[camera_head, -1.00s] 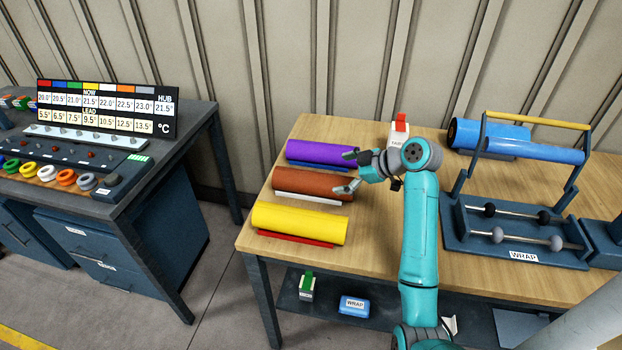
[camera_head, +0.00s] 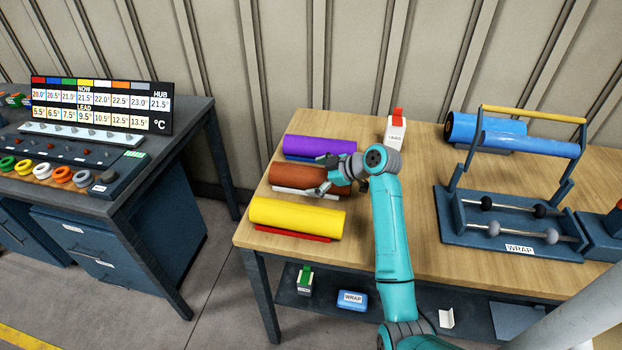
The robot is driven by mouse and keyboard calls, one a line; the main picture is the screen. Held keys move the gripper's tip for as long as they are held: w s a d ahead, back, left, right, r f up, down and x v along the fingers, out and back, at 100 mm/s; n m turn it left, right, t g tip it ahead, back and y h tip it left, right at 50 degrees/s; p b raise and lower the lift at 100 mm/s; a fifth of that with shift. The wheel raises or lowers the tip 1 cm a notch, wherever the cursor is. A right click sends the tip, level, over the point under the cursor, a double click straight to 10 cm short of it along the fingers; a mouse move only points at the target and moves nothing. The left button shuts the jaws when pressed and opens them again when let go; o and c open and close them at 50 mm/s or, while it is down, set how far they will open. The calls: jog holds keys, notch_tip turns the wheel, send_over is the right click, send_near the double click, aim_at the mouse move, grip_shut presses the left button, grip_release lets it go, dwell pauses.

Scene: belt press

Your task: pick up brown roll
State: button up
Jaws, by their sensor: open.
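The brown roll (camera_head: 296,178) lies on its side on the wooden table, between the purple roll (camera_head: 318,147) behind it and the yellow roll (camera_head: 297,216) in front. A whitish strip (camera_head: 305,193) shows along its front edge. My gripper (camera_head: 322,174) is open at the right part of the brown roll, with one finger toward its back side and one toward its front. The gripper hides part of the roll's right end. I cannot tell whether the fingers touch it.
The blue wrap frame (camera_head: 512,225) and a blue roll (camera_head: 480,131) stand at the right. A dark bench (camera_head: 160,150) is at the left.

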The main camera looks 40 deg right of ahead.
aim_at(316, 172)
jog(key=shift+c, duration=0.3)
jog(key=shift+r, duration=0.1)
jog(key=c, duration=1.8)
jog(key=shift+o, duration=0.2)
jog(key=shift+r, duration=5)
